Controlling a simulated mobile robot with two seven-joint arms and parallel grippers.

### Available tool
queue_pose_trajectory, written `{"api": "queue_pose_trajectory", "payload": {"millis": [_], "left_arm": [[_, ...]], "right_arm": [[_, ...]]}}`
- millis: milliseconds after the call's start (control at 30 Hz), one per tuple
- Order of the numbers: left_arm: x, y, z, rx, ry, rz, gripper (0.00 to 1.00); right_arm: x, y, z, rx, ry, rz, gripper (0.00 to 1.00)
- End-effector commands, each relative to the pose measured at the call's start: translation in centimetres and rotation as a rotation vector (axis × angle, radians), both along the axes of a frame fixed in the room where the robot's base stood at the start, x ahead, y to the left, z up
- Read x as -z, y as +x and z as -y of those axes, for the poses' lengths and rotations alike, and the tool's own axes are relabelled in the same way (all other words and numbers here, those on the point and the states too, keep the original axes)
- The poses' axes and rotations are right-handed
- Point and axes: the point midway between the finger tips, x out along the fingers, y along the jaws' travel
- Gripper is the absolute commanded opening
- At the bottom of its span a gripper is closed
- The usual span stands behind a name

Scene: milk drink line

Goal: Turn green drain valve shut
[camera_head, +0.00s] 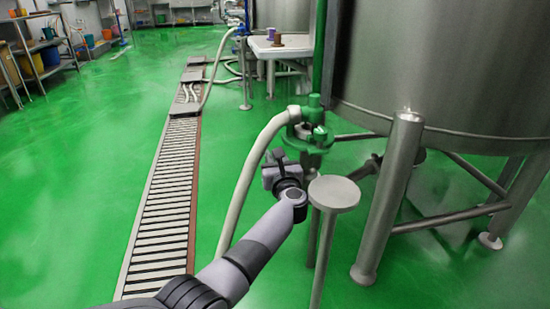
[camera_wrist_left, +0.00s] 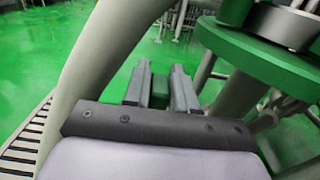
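The green drain valve (camera_head: 309,132) sits under the green vertical pipe beside the large steel tank. A pale hose joins it on the left. My left gripper (camera_head: 279,165) is in front of the valve, a little below it and to its left, apart from it. In the left wrist view my left gripper's fingers (camera_wrist_left: 163,88) stand apart with nothing between them. The green valve body (camera_wrist_left: 265,60) fills the upper right there, with a metal part on top. I cannot tell how its handle is set. My right gripper is in neither view.
The pale hose (camera_head: 246,178) hangs left of my gripper and passes close by it in the wrist view (camera_wrist_left: 95,65). A small round stand (camera_head: 334,193) and a thick tank leg (camera_head: 387,200) are at right.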

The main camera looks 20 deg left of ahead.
Motion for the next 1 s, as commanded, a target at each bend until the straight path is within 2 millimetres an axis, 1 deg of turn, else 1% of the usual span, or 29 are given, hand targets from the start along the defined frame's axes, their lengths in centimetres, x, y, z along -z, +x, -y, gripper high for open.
{"api": "queue_pose_trajectory", "payload": {"millis": [267,733,1000], "left_arm": [[0.2,-0.5,0.2,-0.006,0.041,0.05,0.0],[0.5,-2.2,1.4,-0.007,0.185,0.265,0.0],[0.6,-2.5,1.6,-0.001,0.209,0.309,0.0]], "right_arm": [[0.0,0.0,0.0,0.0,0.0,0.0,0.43],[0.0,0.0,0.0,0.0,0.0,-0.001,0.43],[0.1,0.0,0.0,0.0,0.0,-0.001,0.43]]}}
